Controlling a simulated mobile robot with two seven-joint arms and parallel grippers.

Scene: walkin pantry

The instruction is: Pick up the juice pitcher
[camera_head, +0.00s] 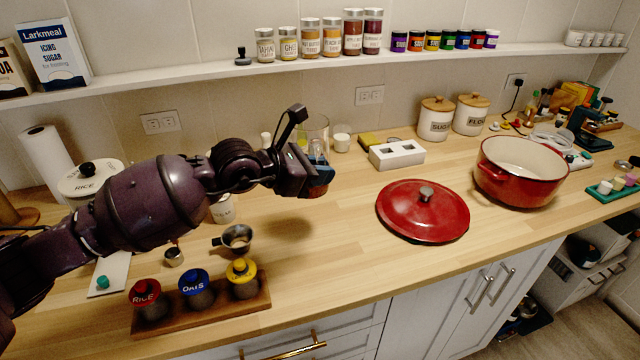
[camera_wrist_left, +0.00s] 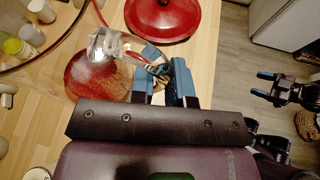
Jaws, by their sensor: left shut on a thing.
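The juice pitcher shows in the left wrist view as a clear vessel with red-brown juice (camera_wrist_left: 88,80). In the head view a red-brown part of the pitcher (camera_head: 319,190) shows just below my left gripper (camera_head: 316,168), which hides much of it. The left gripper's blue fingers (camera_wrist_left: 160,68) are shut on the pitcher at its handle side. A shadow lies on the counter below; I cannot tell exactly how high the pitcher is. My right gripper (camera_wrist_left: 264,84) shows only in the left wrist view, open and empty above the floor.
A red lid (camera_head: 423,210) and a red pot (camera_head: 522,172) stand to the right on the wooden counter. A white block with holes (camera_head: 397,155) is behind. A metal cup (camera_head: 236,238) and a rack of labelled jars (camera_head: 200,308) are in front left. A shelf (camera_head: 200,70) runs above.

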